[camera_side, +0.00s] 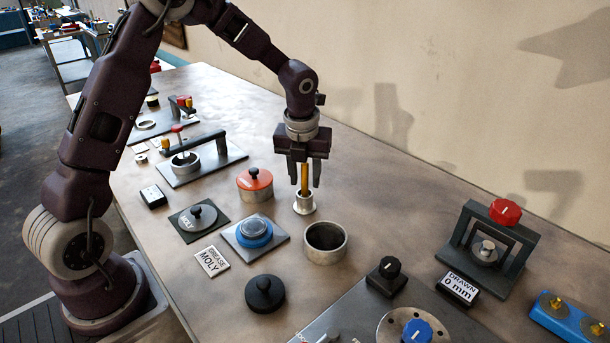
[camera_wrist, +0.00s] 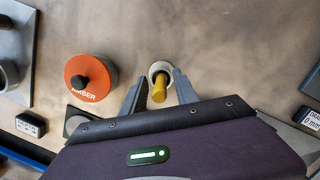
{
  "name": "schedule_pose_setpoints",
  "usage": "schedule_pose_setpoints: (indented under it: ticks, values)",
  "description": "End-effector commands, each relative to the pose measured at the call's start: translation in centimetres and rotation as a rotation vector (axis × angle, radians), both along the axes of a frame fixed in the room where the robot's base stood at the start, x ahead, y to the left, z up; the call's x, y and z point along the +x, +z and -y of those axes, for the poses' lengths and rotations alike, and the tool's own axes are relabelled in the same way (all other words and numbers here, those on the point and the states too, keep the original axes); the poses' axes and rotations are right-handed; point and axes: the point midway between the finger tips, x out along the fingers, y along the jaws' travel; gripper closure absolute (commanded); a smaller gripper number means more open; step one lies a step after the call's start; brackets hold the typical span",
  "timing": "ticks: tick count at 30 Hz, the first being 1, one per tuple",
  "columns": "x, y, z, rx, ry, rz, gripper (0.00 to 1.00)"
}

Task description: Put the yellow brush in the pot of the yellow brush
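An orange-lidded pot (camera_side: 255,186) marked AMBER stands left of the brush pot, and an open metal pot (camera_side: 325,243) stands in front. A blue round piece on a plate (camera_side: 254,232) and a black lid (camera_side: 265,292) lie nearer. A red-knobbed frame (camera_side: 490,242) stands right.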

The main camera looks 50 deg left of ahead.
Motion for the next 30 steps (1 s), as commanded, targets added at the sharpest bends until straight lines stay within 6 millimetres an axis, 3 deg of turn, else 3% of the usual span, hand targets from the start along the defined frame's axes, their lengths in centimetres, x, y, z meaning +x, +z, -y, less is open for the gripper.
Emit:
schedule_pose_setpoints:
  ticks: [5,15,18,25,28,30]
  values:
    - [-0.1,1.8,0.1,0.0,0.002,0.005,0.64]
    - [-1.4,10.3,1.0,0.0,0.002,0.005,0.64]
    - [-1.7,11.6,1.2,0.0,0.001,0.004,0.64]
    - [-2.3,12.6,1.5,0.0,0.037,0.01,0.64]
    - [-5.3,14.9,2.7,-0.017,0.286,0.077,0.64]
    - [-9.4,16.9,3.9,-0.07,0.607,0.165,0.64]
